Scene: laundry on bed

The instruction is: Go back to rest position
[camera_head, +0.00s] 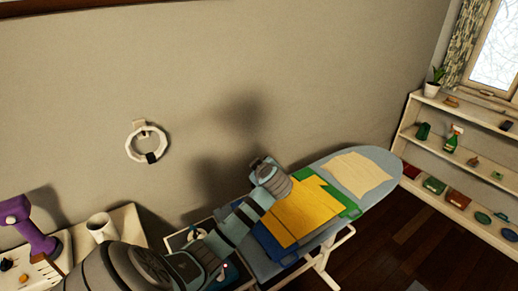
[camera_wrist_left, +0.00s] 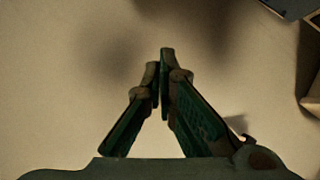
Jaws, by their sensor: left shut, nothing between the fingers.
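My left arm (camera_head: 235,220) reaches in from the lower left, across the near end of the ironing board. Its end is in front of the wall, beside the folded clothes; the fingers cannot be made out in the head view. In the left wrist view my left gripper (camera_wrist_left: 161,62) is shut and empty, its two fingertips together against a plain beige background. My right gripper is in neither view.
The ironing board (camera_head: 384,168) holds a yellow cloth (camera_head: 305,212), a green cloth (camera_head: 350,207) and a cream cloth (camera_head: 357,174). A white shelf (camera_head: 425,142) stands right. A white ring (camera_head: 131,147) hangs on the wall. A purple object (camera_head: 38,240) and white cup (camera_head: 101,228) are left.

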